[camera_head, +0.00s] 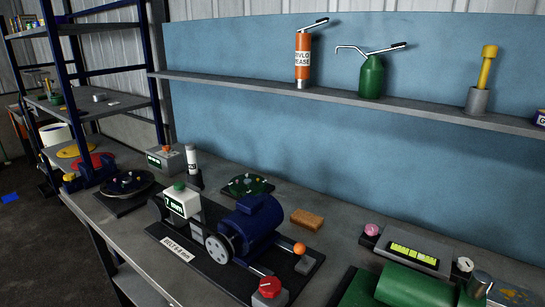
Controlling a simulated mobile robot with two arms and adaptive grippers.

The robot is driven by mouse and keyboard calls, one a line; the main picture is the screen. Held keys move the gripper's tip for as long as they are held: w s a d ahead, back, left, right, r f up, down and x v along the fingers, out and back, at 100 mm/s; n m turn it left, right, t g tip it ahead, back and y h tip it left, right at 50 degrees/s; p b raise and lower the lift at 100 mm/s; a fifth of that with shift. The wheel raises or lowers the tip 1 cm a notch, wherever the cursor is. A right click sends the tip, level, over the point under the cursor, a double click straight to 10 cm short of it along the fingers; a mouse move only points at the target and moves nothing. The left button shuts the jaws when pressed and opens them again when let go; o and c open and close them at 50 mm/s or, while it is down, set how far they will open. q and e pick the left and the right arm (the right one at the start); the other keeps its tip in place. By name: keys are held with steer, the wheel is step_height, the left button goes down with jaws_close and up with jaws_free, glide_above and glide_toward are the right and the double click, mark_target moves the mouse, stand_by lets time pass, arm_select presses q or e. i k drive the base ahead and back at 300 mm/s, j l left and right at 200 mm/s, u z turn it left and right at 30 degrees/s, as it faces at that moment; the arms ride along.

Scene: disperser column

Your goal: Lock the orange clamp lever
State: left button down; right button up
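A small orange ball knob (299,248) shows at the right end of a black baseplate (196,260), by a grey block (306,265). A blue motor (250,228) with a grey pulley wheel stands on the same plate. I cannot tell whether this knob belongs to the orange clamp lever, or whether any lever is locked or open. No other clear orange lever shows. Neither of my grippers is in the head view.
A grey bench (228,177) runs along a blue back panel (240,110). The shelf (420,103) holds an orange grease tube (302,62) and a green oil can (371,78).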

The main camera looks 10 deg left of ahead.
mark_target(299, 248)
steer(key=k+j+u, duration=0.1)
steer(key=j+u, duration=0.6)
